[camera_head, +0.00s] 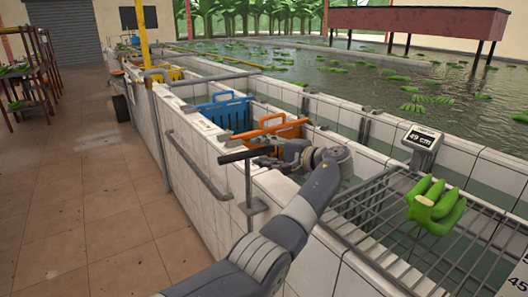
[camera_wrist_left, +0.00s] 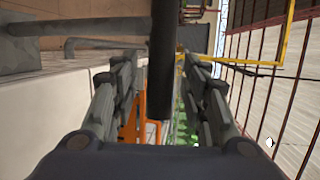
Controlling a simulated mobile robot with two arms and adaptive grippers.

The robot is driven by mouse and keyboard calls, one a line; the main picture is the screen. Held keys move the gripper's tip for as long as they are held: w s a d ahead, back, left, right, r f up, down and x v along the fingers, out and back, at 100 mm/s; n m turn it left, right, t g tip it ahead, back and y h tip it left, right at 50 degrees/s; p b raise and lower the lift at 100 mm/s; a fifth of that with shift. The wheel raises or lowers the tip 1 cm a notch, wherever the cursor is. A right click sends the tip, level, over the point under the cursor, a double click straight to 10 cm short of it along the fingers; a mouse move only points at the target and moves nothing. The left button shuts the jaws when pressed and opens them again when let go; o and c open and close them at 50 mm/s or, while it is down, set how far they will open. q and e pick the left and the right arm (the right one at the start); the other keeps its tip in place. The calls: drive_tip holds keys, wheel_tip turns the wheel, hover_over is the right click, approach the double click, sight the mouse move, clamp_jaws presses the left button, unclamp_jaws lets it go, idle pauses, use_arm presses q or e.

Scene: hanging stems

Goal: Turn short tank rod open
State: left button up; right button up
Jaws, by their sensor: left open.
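The short tank rod (camera_head: 248,184) stands upright at the outer side of the tiled tank wall, with a dark crossbar handle (camera_head: 236,156) on top. My left gripper (camera_head: 264,151) is at the right end of this handle, its fingers open. In the left wrist view the dark bar (camera_wrist_left: 162,60) runs between the two open fingers (camera_wrist_left: 158,82), with gaps visible on both sides. I cannot tell whether either finger touches it. My right gripper does not show in either view.
A grey rail (camera_head: 197,168) runs along the wall's outer side.

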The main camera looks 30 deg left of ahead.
use_arm(q)
drive_tip(key=v, duration=1.2)
